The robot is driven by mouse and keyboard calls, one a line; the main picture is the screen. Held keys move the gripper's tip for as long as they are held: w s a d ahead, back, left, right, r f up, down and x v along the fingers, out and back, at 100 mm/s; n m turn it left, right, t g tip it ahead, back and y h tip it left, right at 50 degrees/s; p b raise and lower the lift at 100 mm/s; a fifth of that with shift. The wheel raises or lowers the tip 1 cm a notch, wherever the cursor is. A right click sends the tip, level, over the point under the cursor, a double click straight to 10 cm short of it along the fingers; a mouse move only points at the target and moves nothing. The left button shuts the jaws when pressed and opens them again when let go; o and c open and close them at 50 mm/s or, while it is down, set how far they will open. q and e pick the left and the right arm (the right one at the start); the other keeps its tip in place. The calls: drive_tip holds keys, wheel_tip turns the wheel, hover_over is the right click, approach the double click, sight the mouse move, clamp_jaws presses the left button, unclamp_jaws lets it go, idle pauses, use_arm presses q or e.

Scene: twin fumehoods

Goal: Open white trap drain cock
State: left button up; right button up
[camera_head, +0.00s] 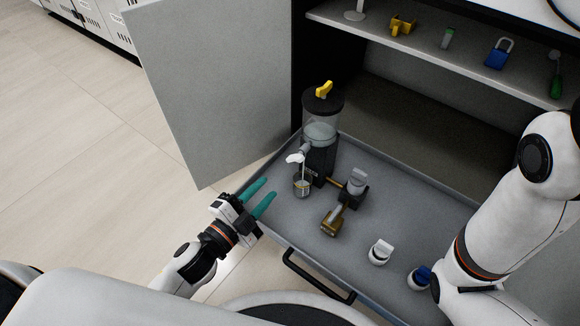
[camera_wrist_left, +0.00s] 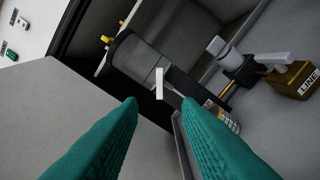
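The trap (camera_head: 321,132) is a clear cylinder with a dark lid and a yellow knob, standing in the drawer on a dark base. Its white drain cock (camera_head: 294,158) sticks out at the lower left of the cylinder. In the left wrist view the white drain cock (camera_wrist_left: 159,84) is an upright white bar just beyond the fingertips. A small clear beaker (camera_head: 302,187) stands below the cock. My left gripper (camera_head: 269,188) has teal fingers spread open, empty, left of the beaker and apart from the cock. My right arm comes in at the right; its gripper is not visible.
The pulled-out grey drawer (camera_head: 290,225) also holds brass and grey valve fittings (camera_head: 335,218), a white-capped piece (camera_head: 380,252) and a blue-topped piece (camera_head: 419,277). A grey cabinet door (camera_head: 215,85) stands open at left. A shelf (camera_head: 425,43) with small items hangs above.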

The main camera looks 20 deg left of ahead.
sight(292, 162)
use_arm(q)
drive_tip(key=b+x, duration=0.3)
drive_tip(key=x, duration=0.6)
drive_tip(key=shift+f, duration=0.1)
drive_tip(key=shift+w+d+b, duration=0.3)
drive_tip(key=shift+w, duration=0.35)
clamp_jaws()
